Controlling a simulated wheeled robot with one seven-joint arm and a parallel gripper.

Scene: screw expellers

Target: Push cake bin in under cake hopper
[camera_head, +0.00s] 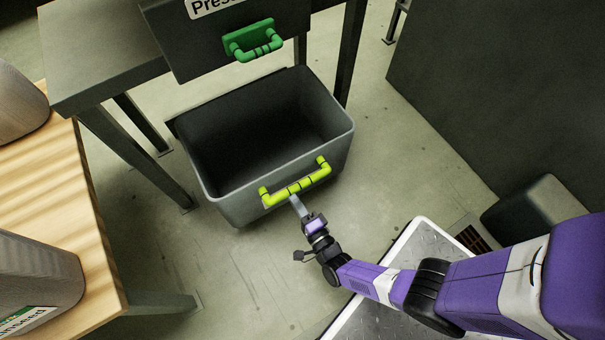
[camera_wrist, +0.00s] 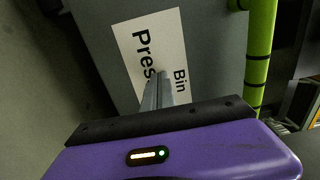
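The grey cake bin (camera_head: 228,207) stands on the floor, empty and open at the top, sticking out in front of the table frame. A yellow-green handle (camera_head: 296,187) runs along its front rim. It also shows in the wrist view (camera_wrist: 259,50), right of my fingers. The dark hopper front (camera_head: 200,45), with a cut-off "Press" label and a green handle (camera_head: 254,42), is above and behind the bin. My gripper (camera_head: 297,204) is at the bin's front, just below the handle. In the wrist view its fingers (camera_wrist: 160,90) look shut and empty, pointing at the bin's label (camera_wrist: 155,50). Contact is unclear.
The table's dark legs (camera_head: 135,155) stand left of and behind the bin. A wooden table (camera_head: 55,210) with grey containers is at the left. A large dark block (camera_head: 500,80) stands at the right. Floor (camera_head: 240,285) in front of the bin is clear.

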